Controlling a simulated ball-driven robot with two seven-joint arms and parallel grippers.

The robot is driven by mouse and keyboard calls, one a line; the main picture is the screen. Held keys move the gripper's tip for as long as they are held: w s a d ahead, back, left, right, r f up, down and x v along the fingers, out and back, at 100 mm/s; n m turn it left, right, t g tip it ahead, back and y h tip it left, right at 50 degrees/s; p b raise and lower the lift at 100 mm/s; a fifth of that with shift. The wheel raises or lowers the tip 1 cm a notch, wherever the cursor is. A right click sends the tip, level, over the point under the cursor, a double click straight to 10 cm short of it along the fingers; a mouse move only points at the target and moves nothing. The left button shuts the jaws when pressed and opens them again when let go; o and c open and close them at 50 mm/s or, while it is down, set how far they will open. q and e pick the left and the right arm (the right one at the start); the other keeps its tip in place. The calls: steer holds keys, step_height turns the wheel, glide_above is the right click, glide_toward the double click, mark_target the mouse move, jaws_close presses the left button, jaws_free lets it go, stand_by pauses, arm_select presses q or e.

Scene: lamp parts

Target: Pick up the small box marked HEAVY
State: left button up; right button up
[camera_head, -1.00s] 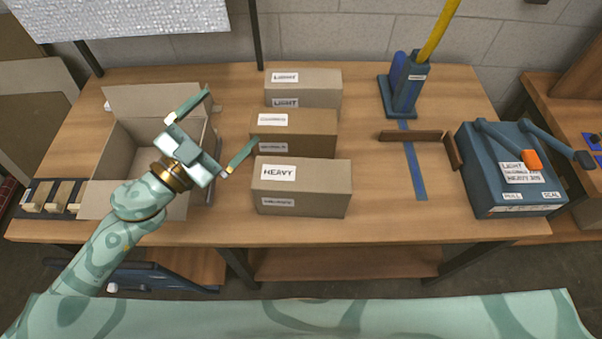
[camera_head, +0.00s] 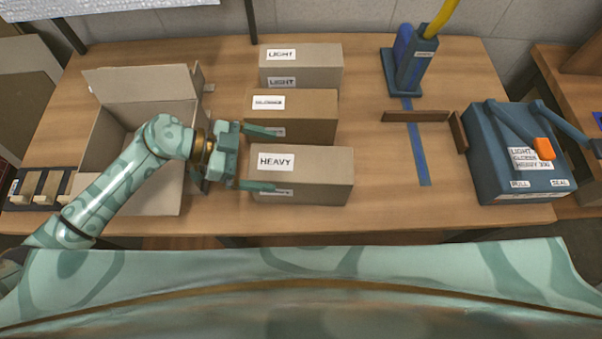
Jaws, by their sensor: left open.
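The small box marked HEAVY (camera_head: 318,180) is a tan carton lying at the front of a row of three on the table. Its HEAVY label shows on the top left and a second label on its front face is partly hidden. My left gripper (camera_head: 264,159) is open at the left end of this box, its fingers pointing right. One finger lies near the box's back left corner, the other in front of its front face. I cannot tell whether either finger touches the box. My right gripper is not in view.
Behind it stand a middle box (camera_head: 312,103) and a box marked LIGHT (camera_head: 318,57). An open carton (camera_head: 150,195) stands at left under my arm. At right are wooden strips (camera_head: 415,116), a blue lever device (camera_head: 510,185) and a blue dispenser (camera_head: 413,70).

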mark_target(295, 163)
arm_select(q)
steer(key=x, duration=0.6)
steer(key=shift+w+d+r, duration=0.1)
steer(key=shift+d+r, duration=0.1)
steer(key=shift+r, duration=0.1)
steer(key=c, duration=1.7)
steer(key=shift+w+r, duration=0.1)
steer(key=shift+r, duration=0.05)
steer(key=shift+c, duration=1.1)
steer(key=shift+r, duration=0.1)
